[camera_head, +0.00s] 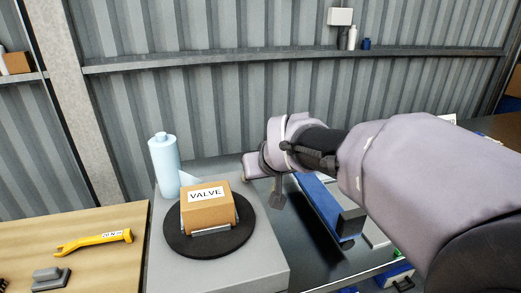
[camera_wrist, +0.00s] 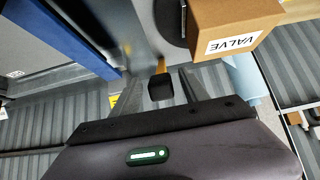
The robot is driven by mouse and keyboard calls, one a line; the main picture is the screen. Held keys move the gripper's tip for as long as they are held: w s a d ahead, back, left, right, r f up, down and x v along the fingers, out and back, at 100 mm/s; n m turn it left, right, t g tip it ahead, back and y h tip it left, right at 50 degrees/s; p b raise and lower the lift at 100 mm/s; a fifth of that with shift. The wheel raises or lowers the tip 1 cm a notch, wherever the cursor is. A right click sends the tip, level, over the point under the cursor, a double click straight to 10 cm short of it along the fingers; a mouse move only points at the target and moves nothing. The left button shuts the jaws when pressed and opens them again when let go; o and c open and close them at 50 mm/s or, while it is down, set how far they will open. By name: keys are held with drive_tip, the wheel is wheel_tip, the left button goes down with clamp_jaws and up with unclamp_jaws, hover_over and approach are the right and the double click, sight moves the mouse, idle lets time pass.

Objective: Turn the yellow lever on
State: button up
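In the wrist view a short yellow-orange piece (camera_wrist: 161,65) with a dark block (camera_wrist: 160,88) at its near end shows between my fingers; it looks like the yellow lever and its grip. My gripper (camera_wrist: 160,84) has its two grey fingers apart, one on each side of the dark block, with gaps visible. I cannot tell how deep the block sits between them. In the head view my gripper (camera_head: 277,190) is above the dark bench, right of the VALVE box, and the lever cannot be made out there.
The cardboard VALVE box (camera_head: 207,208) sits on a round black plate (camera_head: 180,243), with a pale blue bottle (camera_head: 164,165) behind it. A blue bar (camera_head: 322,205) lies right of my gripper. A yellow wrench (camera_head: 95,241) lies on the wooden table at left.

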drive_tip(key=shift+r, duration=0.1)
drive_tip(key=shift+r, duration=0.2)
drive_tip(key=p+v, duration=0.5)
drive_tip(key=v, duration=1.2)
drive_tip(key=shift+s+p, duration=0.15)
drive_tip(key=shift+p, duration=0.25)
drive_tip(key=shift+d+f, duration=0.1)
drive_tip(key=shift+f, duration=0.05)
